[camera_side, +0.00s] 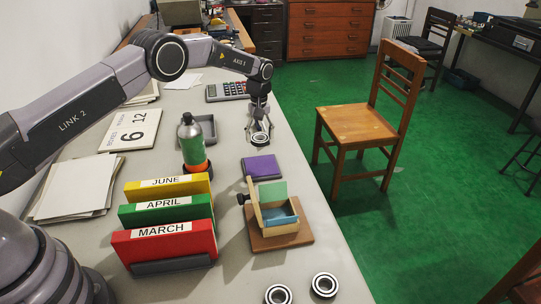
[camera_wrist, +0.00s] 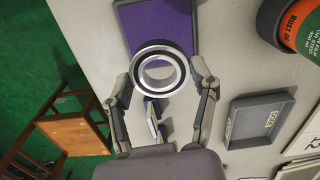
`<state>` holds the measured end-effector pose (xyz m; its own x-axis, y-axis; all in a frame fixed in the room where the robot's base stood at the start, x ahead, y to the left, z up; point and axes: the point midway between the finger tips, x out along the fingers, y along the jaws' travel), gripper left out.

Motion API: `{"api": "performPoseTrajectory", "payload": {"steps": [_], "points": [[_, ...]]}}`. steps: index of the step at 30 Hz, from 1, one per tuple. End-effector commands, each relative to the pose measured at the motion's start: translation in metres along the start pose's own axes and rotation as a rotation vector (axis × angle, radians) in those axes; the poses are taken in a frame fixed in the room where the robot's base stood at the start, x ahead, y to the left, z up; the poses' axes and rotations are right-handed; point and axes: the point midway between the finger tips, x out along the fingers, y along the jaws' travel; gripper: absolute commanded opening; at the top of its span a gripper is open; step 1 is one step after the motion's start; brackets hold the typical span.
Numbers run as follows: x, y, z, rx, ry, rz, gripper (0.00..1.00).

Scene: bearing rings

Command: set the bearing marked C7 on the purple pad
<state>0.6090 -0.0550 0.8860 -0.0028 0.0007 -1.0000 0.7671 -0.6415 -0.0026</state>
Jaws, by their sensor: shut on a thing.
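My gripper (camera_side: 260,124) is shut on a bearing (camera_side: 260,139), a metal ring with a dark band, near the table's right edge. In the wrist view the bearing (camera_wrist: 180,72) sits between the fingertips of my gripper (camera_wrist: 160,76). No C7 mark is readable on it. The purple pad (camera_side: 262,167) lies flat on the table, nearer the side camera than the gripper, with nothing on it in that view. In the wrist view the held bearing overlaps the edge of the pad (camera_wrist: 155,25). The height of the bearing above the table is hard to tell.
Two other bearings (camera_side: 278,294) (camera_side: 324,285) lie at the front. A spray can (camera_side: 193,143) stands left of the pad, and a grey tray (camera_side: 208,129) lies behind it. A wooden holder (camera_side: 285,238) and file binders (camera_side: 165,240) stand in front. A calculator (camera_side: 228,91) lies behind.

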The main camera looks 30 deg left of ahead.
Motion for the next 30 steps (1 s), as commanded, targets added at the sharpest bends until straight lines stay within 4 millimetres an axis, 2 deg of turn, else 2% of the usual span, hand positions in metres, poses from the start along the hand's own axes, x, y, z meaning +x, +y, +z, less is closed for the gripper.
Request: {"api": "performPoseTrajectory", "payload": {"steps": [8, 21, 30], "points": [[0.020, 0.001, 0.000, 0.001, 0.001, 0.002, 0.18], [0.066, 0.001, 0.000, 0.001, 0.002, 0.003, 0.18], [0.075, 0.001, 0.000, 0.001, 0.003, 0.004, 0.18]]}}
